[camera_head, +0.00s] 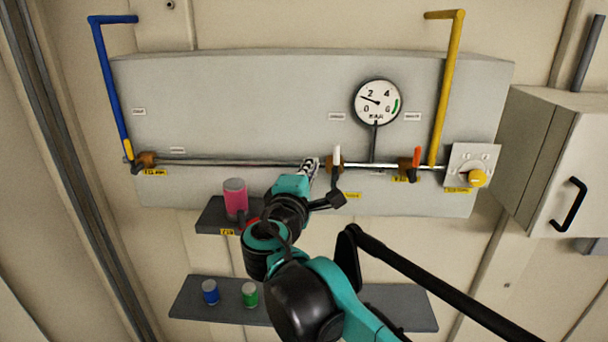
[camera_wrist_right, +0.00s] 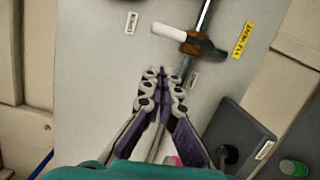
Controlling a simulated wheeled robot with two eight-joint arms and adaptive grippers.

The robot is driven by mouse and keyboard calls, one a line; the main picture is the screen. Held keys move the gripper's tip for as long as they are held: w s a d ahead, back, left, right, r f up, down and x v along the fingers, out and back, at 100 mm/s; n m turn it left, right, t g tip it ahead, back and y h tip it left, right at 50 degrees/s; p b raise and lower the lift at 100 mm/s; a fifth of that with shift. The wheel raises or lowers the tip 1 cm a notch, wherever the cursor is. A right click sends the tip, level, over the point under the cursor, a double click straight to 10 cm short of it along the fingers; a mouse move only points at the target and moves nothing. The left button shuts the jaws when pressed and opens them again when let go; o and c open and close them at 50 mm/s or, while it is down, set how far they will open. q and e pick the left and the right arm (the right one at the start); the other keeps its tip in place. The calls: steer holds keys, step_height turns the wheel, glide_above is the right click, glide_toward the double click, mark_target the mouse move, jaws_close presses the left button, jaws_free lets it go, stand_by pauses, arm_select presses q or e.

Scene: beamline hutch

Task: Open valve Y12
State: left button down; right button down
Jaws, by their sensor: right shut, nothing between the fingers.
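The valve with the white handle (camera_head: 337,155) sits mid-pipe on the grey panel. The handle points up, across the pipe. In the right wrist view its white handle (camera_wrist_right: 169,32) and brown body (camera_wrist_right: 197,43) are clear, beside a yellow label (camera_wrist_right: 243,40) that seems to start with Y12, though it is too small to read surely. My right gripper (camera_head: 311,164) is at the pipe, just left of this valve and apart from the handle. In the wrist view the gripper (camera_wrist_right: 161,75) is shut and empty, its tips short of the valve. My left gripper is out of view.
Another valve (camera_head: 146,160) is at far left. Below are a shelf with a pink can (camera_head: 235,197) and a lower shelf with blue (camera_head: 210,290) and green (camera_head: 250,294) cans.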

mark_target(337, 155)
steer(key=w+d, duration=0.1)
steer(key=w+d+p, duration=0.1)
steer(key=d, duration=0.1)
steer(key=shift+w+r, duration=0.15)
steer(key=shift+w, duration=0.15)
steer(key=shift+w+d+r+m, duration=0.15)
steer(key=shift+d+m, duration=0.55)
steer(key=shift+a, duration=0.1)
